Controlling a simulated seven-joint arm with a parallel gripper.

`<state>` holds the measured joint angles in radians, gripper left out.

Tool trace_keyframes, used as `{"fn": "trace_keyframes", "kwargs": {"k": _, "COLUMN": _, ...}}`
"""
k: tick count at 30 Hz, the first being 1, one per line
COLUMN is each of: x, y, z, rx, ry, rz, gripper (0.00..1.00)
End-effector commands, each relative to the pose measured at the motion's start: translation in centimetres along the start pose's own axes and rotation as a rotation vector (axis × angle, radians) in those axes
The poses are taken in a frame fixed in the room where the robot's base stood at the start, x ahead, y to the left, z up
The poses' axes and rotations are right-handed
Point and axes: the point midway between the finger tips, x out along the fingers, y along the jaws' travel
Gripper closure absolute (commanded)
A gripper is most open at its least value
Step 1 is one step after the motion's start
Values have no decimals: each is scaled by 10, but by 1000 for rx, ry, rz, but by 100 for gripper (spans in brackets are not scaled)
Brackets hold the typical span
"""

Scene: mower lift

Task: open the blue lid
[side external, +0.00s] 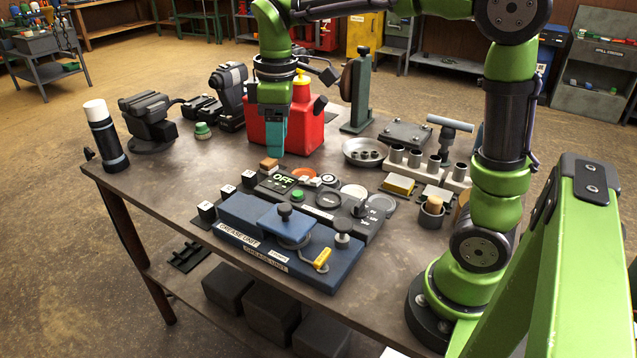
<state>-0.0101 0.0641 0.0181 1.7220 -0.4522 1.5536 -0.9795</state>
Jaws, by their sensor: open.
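A blue lid (270,217) with a dark knob (284,210) on top lies on the blue grease unit (235,207) near the front of the table. The lid looks flat and closed over a round rim that partly shows beneath it. My gripper (271,150) points down above the table, behind and a little left of the lid, in front of the red fuel can (312,128). Its teal fingers are open and hold nothing. They are well apart from the lid. The gap between the fingers is hard to see from this side.
A yellow-handled lever (322,258) and a second knob (343,240) stand on the unit's right. A dark control panel (330,200) with buttons lies behind it. A metal bowl (366,152) and cup stand (430,165) are farther right. The table's left front (165,190) is clear.

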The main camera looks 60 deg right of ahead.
Motion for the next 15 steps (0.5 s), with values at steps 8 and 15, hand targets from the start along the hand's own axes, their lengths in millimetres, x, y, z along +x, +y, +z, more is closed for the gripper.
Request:
{"fn": "trace_keyframes", "kwargs": {"k": 8, "x": -14, "y": 0, "z": 3, "rx": -231, "ry": -48, "rz": -26, "gripper": 42}}
{"fn": "trace_keyframes", "kwargs": {"k": 15, "x": 17, "y": -2, "z": 5, "rx": -238, "ry": -50, "rz": -29, "gripper": 42}}
